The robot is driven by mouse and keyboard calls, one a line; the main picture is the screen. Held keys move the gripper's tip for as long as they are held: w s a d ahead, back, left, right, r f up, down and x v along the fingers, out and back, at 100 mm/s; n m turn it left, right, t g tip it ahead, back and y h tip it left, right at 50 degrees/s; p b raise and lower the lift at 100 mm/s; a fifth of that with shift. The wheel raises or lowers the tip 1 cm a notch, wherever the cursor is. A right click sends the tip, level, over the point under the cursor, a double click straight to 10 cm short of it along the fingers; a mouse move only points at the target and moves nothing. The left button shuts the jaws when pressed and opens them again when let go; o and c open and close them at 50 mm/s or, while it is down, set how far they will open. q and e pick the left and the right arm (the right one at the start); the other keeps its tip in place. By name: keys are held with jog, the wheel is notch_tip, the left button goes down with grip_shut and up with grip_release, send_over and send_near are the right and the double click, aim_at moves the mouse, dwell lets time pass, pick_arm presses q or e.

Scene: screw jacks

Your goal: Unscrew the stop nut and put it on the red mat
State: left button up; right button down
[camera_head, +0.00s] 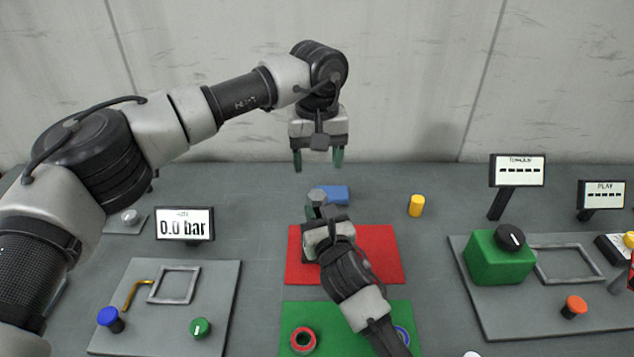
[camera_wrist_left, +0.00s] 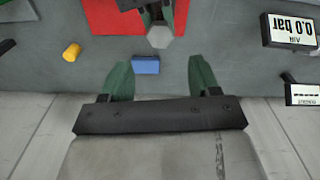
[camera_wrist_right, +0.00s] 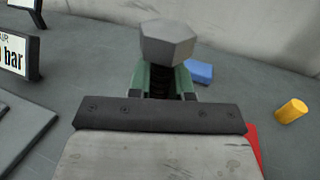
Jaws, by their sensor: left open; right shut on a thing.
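A grey hexagonal nut (camera_wrist_right: 168,42) sits at the end of a dark, ribbed screw (camera_wrist_right: 158,82) in the right wrist view. My right gripper (camera_head: 317,211) is shut on the screw below the nut, above the back left part of the red mat (camera_head: 385,262). The nut also shows in the head view (camera_head: 317,195) and the left wrist view (camera_wrist_left: 160,37). My left gripper (camera_head: 318,163) is open and empty, pointing down above and behind the nut. Whether the nut is still on its thread is unclear.
A blue block (camera_head: 335,195) lies just behind the red mat, and a yellow cylinder (camera_head: 416,205) stands to its right. A green mat (camera_head: 340,315) with a red ring (camera_head: 302,340) is in front. Panels with knobs and displays stand on both sides.

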aim_at(317, 194)
pick_arm(q)
jog(key=m, duration=0.4)
jog(key=shift+m, duration=0.4)
jog(key=shift+f+m, duration=0.15)
jog(key=shift+m, duration=0.45)
jog(key=shift+f, duration=3.9)
